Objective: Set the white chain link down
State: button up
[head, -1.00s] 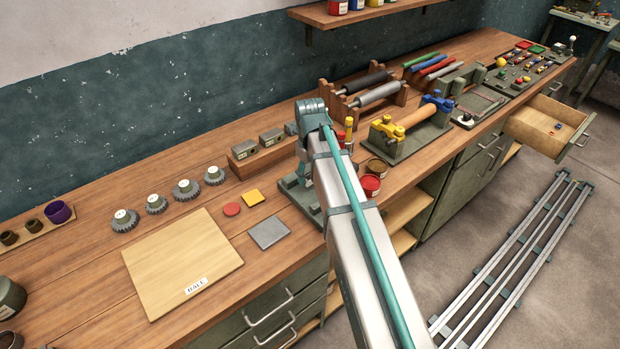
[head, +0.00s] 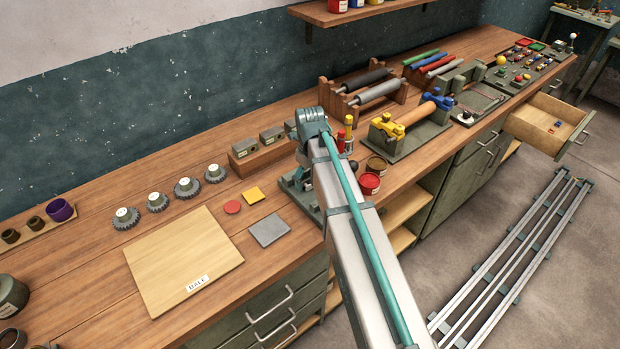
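I cannot make out the white chain link anywhere in the head view. My gripper does not show either; only my own arm is seen, rising from the bottom edge to a joint in the middle of the picture. The arm hides part of the bench behind it, so whether my gripper holds anything cannot be seen.
A wooden bench (head: 95,265) runs along the wall. It carries a pale board labelled BALL (head: 183,258), gears (head: 187,187), flat coloured tiles (head: 253,195), a roller stand (head: 376,92) and paint tins (head: 369,184). An open drawer (head: 538,128) juts out at the right. Floor rails (head: 510,262) lie before it.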

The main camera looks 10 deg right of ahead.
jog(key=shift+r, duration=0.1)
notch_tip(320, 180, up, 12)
jog(key=b, duration=0.3)
dwell(0.4)
dwell(0.3)
